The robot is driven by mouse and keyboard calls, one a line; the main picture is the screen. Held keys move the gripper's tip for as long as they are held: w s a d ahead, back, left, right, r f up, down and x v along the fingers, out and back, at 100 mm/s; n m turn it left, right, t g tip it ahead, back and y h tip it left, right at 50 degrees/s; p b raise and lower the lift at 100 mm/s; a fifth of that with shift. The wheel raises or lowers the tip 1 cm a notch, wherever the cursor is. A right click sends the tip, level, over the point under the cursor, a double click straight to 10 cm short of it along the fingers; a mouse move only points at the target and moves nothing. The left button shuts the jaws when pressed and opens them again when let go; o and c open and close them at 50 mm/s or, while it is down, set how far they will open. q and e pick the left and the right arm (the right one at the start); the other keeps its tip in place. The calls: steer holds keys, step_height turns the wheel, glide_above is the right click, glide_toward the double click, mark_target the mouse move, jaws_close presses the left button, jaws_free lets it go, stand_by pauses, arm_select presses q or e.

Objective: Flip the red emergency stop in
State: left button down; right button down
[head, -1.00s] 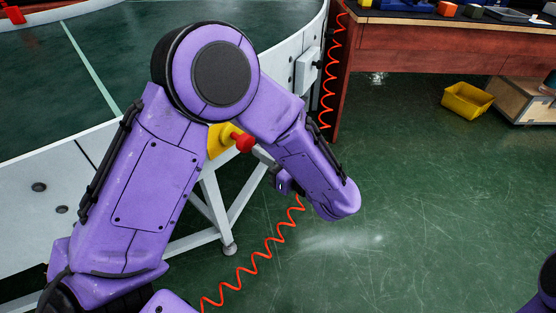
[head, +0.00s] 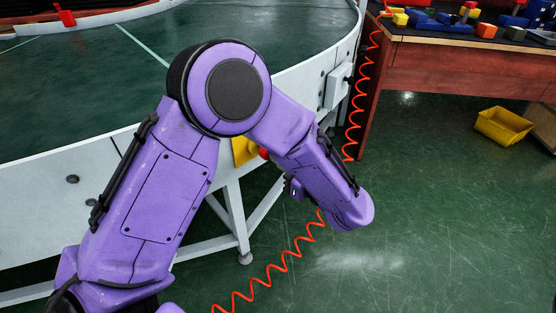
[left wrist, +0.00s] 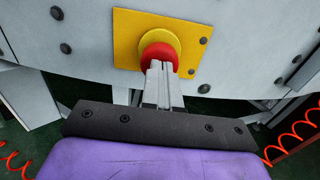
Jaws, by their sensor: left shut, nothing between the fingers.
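The red emergency stop button (left wrist: 160,52) sits in a yellow collar on a yellow plate (left wrist: 128,40) on the conveyor's side. In the head view the button (head: 263,153) is mostly hidden behind my left forearm, with part of the yellow plate (head: 242,151) showing. My left gripper (left wrist: 161,66) is shut and empty. In the left wrist view its fingertips overlap the lower front of the button; whether they touch it is hard to tell. In the head view the left fingers are hidden by my arm. My right gripper is out of view.
The white curved conveyor (head: 310,86) with a green belt stands on legs ahead. An orange coiled cable (head: 277,270) hangs near it. A brown bench (head: 440,66) with coloured blocks stands at the right. A yellow bin (head: 503,126) is near it. Green floor between is clear.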

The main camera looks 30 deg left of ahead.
arm_select(q)
steer(key=shift+w+a+r, duration=0.1)
steer(key=shift+w+a, duration=0.05)
steer(key=p+v, duration=0.1)
steer(key=v, duration=1)
steer(key=shift+p, duration=0.3)
